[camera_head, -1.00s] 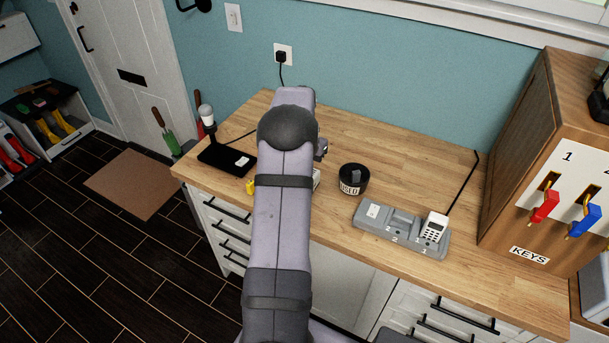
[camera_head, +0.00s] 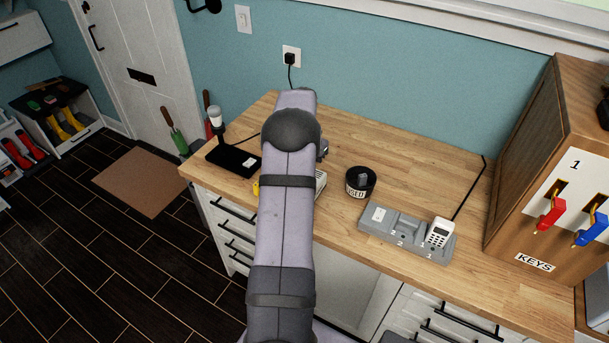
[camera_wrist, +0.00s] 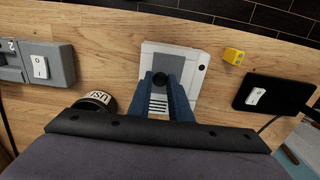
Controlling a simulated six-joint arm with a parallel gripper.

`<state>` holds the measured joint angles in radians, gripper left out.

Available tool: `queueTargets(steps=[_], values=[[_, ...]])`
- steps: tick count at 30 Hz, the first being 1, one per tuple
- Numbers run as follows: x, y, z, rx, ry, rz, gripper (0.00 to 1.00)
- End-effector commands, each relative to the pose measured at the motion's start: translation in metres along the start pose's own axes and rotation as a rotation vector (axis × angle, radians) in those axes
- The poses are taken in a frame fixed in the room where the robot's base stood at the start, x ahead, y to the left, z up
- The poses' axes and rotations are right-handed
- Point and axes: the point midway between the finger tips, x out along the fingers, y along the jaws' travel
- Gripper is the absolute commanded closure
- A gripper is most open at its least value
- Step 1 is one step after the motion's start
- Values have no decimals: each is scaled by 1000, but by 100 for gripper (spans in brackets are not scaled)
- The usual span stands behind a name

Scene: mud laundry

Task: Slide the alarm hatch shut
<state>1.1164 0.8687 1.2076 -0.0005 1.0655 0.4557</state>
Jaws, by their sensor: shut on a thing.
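The alarm (camera_wrist: 192,57) is a white box lying on the wooden counter in the wrist view, with a grey hatch panel (camera_wrist: 172,61) on its face and dark slots below. My gripper (camera_wrist: 160,80) reaches over the box with its two blue fingers shut on a small dark knob at the panel. The fingers cover part of the panel, so how far the hatch is slid cannot be told. In the head view my arm hides most of the alarm; only a pale edge (camera_head: 320,184) shows beside it.
A black pot marked USED (camera_head: 359,184) stands right of my arm. Farther right is a grey dock (camera_head: 380,219) holding a white handset (camera_head: 440,232). A yellow block (camera_wrist: 233,56) and a black pad (camera_wrist: 258,77) lie on the alarm's other side. The counter (camera_head: 410,160) behind the pot is clear.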

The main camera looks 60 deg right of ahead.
Motion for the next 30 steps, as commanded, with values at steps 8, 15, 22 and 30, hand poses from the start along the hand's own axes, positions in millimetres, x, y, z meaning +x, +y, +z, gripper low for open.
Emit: queueTargets(steps=[8, 15, 22, 30], values=[[-1, -1, 0, 0, 2, -2, 73], [0, -1, 0, 0, 1, -1, 73], [-6, 0, 0, 0, 1, -1, 73], [-25, 0, 0, 0, 0, -1, 73]])
